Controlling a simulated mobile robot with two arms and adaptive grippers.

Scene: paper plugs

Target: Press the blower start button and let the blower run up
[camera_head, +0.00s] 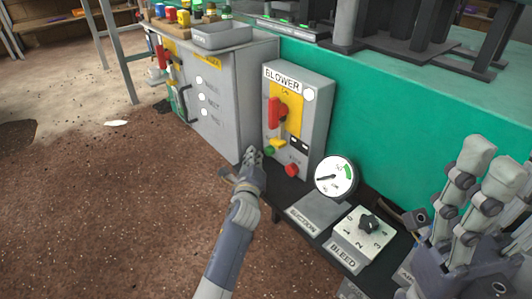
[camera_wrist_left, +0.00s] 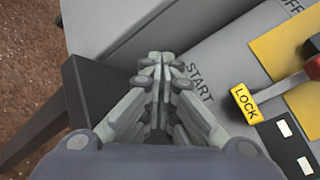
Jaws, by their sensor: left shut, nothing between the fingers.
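The grey blower box (camera_head: 318,105) has a yellow plate with a red handle (camera_head: 276,110) and a yellow LOCK tag (camera_head: 277,143); the tag also shows in the left wrist view (camera_wrist_left: 245,104). The green start button (camera_head: 269,151) is low on its left, above a red button (camera_head: 291,170). My left gripper (camera_head: 252,156) is shut and empty, its tips close beside the green button. In the left wrist view the fingertips (camera_wrist_left: 160,62) are beside the START label (camera_wrist_left: 198,82); the button is not visible there. Contact cannot be told. My right gripper (camera_head: 491,162) has its fingers apart.
A round gauge (camera_head: 335,177) has its needle pointing left, away from the green band. The SUCTION plate (camera_head: 318,212) and BLEED dial (camera_head: 369,223) are on the dark ledge. A grey cabinet (camera_head: 225,100) stands left of the box; a green panel (camera_head: 390,125) is behind.

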